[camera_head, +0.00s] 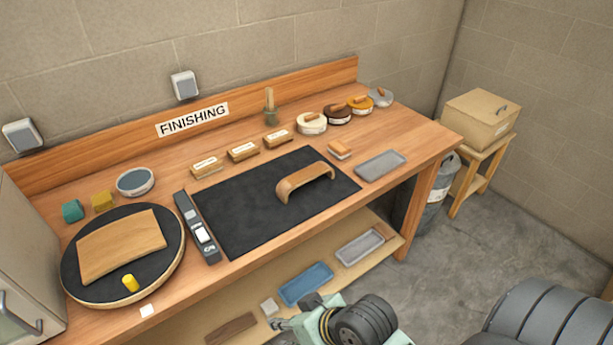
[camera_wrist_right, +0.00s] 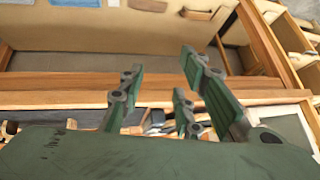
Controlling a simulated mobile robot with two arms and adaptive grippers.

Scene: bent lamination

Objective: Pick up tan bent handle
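The tan bent handle (camera_head: 305,180) is an arched wooden piece on the black mat (camera_head: 240,215) on the workbench. It stands on its two ends, with its arch raised. No gripper touches it. My right gripper (camera_wrist_right: 163,80) shows in the right wrist view with its green fingers spread apart and nothing between them. The handle cannot be made out in that view. My left gripper is not in view.
Left of the mat are a black level-like tool (camera_head: 197,228) and a round turntable (camera_head: 75,285) with a curved wooden panel (camera_head: 120,244). Labelled blocks (camera_head: 243,151) line the mat's back. A grey tray (camera_head: 380,165) lies right. Blue tray (camera_head: 306,285) sits on the lower shelf.

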